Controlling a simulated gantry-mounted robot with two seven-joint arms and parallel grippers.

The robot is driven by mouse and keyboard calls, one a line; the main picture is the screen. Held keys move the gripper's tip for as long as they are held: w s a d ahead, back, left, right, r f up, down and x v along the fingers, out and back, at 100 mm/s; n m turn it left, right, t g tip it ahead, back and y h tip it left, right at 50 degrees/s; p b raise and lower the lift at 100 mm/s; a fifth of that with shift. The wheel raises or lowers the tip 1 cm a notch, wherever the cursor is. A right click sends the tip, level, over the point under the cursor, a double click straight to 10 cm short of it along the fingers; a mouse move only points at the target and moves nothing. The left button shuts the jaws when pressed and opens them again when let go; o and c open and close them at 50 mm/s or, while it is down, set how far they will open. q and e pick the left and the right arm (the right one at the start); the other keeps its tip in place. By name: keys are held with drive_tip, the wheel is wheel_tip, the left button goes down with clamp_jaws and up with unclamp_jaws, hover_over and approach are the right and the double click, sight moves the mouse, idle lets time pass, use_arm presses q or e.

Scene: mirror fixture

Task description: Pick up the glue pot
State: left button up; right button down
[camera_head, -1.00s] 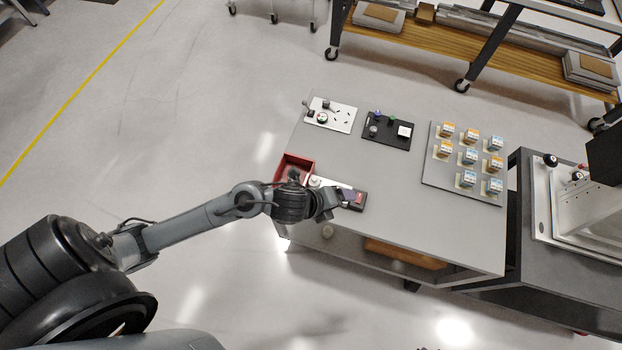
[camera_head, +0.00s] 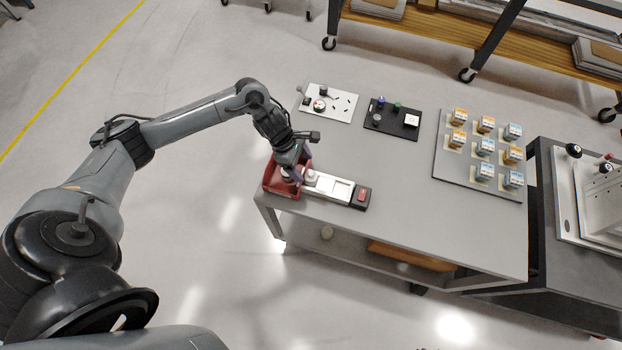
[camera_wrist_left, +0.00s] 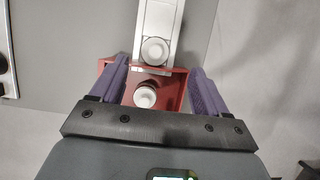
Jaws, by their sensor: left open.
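My left gripper (camera_head: 297,172) is open over the red bin (camera_head: 270,187) at the table's near left corner. In the left wrist view its purple fingers (camera_wrist_left: 160,68) stand apart, one on each side of the red bin (camera_wrist_left: 178,92). A white round-topped pot (camera_wrist_left: 145,97) shows between them in the bin, apart from both fingers. A second white round piece (camera_wrist_left: 154,50) sits at the end of the silver-white fixture (camera_wrist_left: 163,15), just beyond the bin. No label shows which is the glue pot. My right gripper is not in view.
The fixture (camera_head: 335,188) ends in a dark block with a red top (camera_head: 362,195). A white board (camera_head: 340,108), a black board (camera_head: 376,123) and a grey board with several small boxes (camera_head: 450,178) lie farther back. The table's middle (camera_head: 400,170) is clear.

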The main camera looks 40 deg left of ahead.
sight(309, 172)
use_arm(q)
drive_tip(key=shift+w+a+p+x, duration=0.15)
drive_tip(key=shift+p+x, duration=0.05)
drive_tip(key=shift+x, duration=1.5)
drive_tip(key=shift+w+a+p+x, duration=0.1)
drive_tip(key=shift+w+p+x, duration=0.1)
drive_tip(key=shift+x, duration=1.5)
drive_tip(key=c, duration=1.1)
drive_tip(key=shift+c, duration=1.3)
drive_tip(key=shift+r, duration=0.15)
